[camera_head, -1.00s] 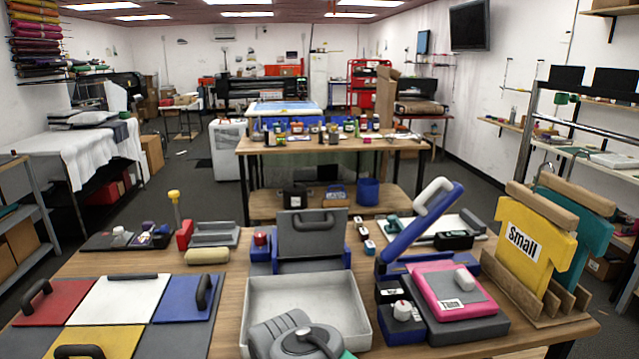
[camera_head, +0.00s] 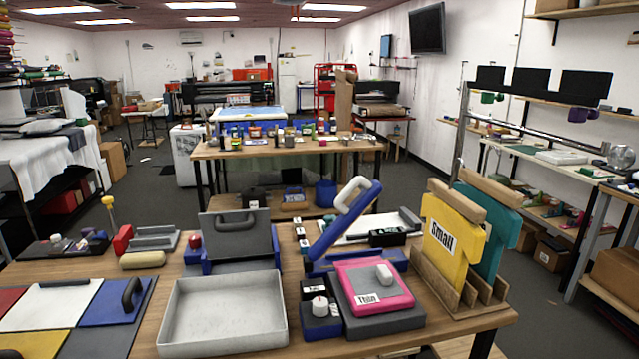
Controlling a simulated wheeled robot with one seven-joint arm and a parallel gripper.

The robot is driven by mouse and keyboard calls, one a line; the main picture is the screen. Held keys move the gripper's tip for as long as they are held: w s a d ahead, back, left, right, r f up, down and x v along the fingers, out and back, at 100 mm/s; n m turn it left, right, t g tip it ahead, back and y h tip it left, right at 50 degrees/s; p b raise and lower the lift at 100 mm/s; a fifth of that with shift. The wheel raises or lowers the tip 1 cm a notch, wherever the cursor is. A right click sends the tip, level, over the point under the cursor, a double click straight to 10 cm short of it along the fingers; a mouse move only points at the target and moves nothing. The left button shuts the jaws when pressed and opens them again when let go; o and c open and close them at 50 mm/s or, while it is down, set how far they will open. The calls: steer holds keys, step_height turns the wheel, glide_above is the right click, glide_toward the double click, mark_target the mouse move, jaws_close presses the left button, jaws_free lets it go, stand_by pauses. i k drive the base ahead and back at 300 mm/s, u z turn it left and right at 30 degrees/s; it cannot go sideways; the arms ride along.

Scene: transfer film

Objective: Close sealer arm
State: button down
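The sealer has a blue arm (camera_head: 340,222) with a white loop handle (camera_head: 353,194) at its upper end. The arm stands raised and tilted, leaning up to the right from its blue base (camera_head: 375,260), so the sealer is open. A pink-framed pad (camera_head: 374,287) with a white knob and a label lies on a dark grey block in front of it. My gripper is not in view.
An empty pale tray (camera_head: 222,312) lies left of the sealer, with a grey plate with a handle (camera_head: 235,235) behind it. A wooden rack (camera_head: 460,280) holding yellow and teal shirt shapes stands close on the right. Small labelled blocks (camera_head: 320,318) sit in front.

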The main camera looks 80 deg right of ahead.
mark_target(349, 216)
steer(key=k, duration=0.95)
steer(key=z, duration=0.95)
steer(key=i, duration=0.45)
